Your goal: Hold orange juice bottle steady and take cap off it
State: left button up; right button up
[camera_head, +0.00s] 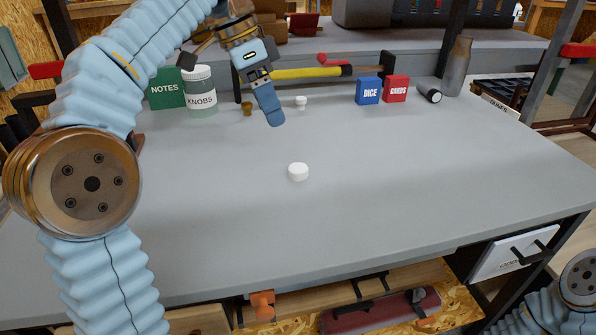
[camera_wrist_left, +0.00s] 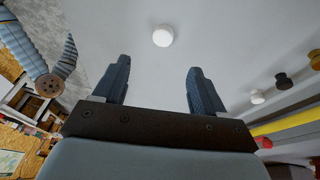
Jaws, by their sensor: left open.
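No orange juice bottle shows in either view. My right gripper is out of view.
At the back stand a green NOTES box (camera_head: 167,88), a KNOBS jar (camera_head: 200,92), a white knob (camera_head: 301,102), a brass knob (camera_head: 247,108), a yellow-handled hammer (camera_head: 308,72), DICE (camera_head: 368,91) and CARDS (camera_head: 396,89) boxes and a grey bottle (camera_head: 457,67). The front is clear.

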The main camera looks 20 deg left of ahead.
pick_arm(q)
jog(key=m, duration=0.3)
jog(key=b, duration=0.3)
send_over(297, 167)
jog(key=s+a, duration=0.2)
jog(key=shift+m+h, duration=0.3)
jog(key=shift+m, duration=0.1)
notch_tip(297, 167, down, 7)
jog(key=shift+w+a, duration=0.1)
jog(key=shift+a, duration=0.05)
jog(key=x, duration=0.4)
jog(key=w+x, duration=0.1)
jog(key=x, duration=0.1)
jog(key=shift+a, duration=0.1)
jog(key=c, duration=1.2)
jog(key=shift+r, duration=0.1)
